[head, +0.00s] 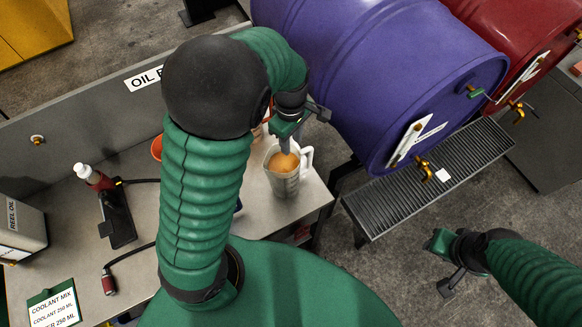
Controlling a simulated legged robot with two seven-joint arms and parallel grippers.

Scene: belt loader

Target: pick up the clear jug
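The clear jug (283,186) stands upright on the grey workbench near its right edge, with its handle toward the right. Something amber-orange shows inside its mouth. My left gripper (285,143) points down at the jug from above, its tip at or just over the far rim. I cannot tell whether it touches the jug, and the gap between its fingers does not show clearly. My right gripper (438,242) is low at the right, over the floor and away from the bench. Its fingers are too small and turned to read.
A purple drum (390,70) and a red drum (515,35) with taps lie behind a grated drip tray (430,185). On the bench are a red bottle with a white cap (88,175), a black holder (117,217), a metal can (18,228) and a coolant card (52,305).

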